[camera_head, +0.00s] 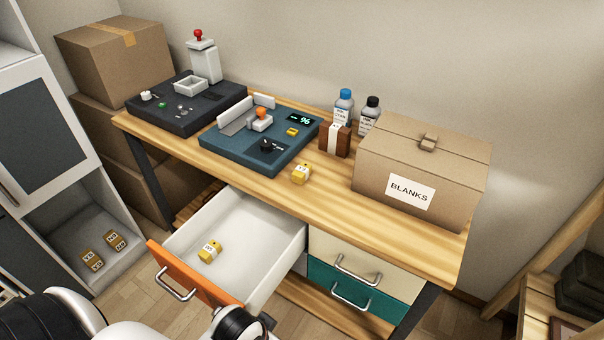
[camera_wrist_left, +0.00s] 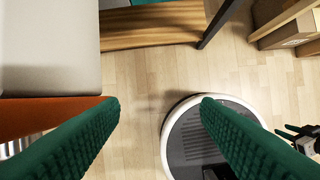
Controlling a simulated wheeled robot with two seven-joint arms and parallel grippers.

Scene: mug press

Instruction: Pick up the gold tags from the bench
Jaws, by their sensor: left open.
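One gold tag (camera_head: 301,173) lies on the bench (camera_head: 225,168) near its front edge, in front of the small brown box. Another gold tag (camera_head: 210,250) lies inside the open white drawer. Several more gold tags (camera_head: 92,261) lie on the low shelf of the left cabinet. My left gripper (camera_wrist_left: 160,105) is open and empty, its green fingers wide apart beside the orange drawer front (camera_wrist_left: 50,114), with only floor and my base below. A dark pronged part at the right edge of the left wrist view looks like my right gripper (camera_wrist_left: 302,138); its jaws are unclear.
The drawer (camera_head: 262,240) stands pulled out below the bench. A blue machine (camera_head: 262,143) and a black one (camera_head: 186,103) stand on the bench. Two bottles, a brown box (camera_head: 335,140) and the BLANKS carton (camera_head: 425,165) stand to the right. The front strip of bench is mostly clear.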

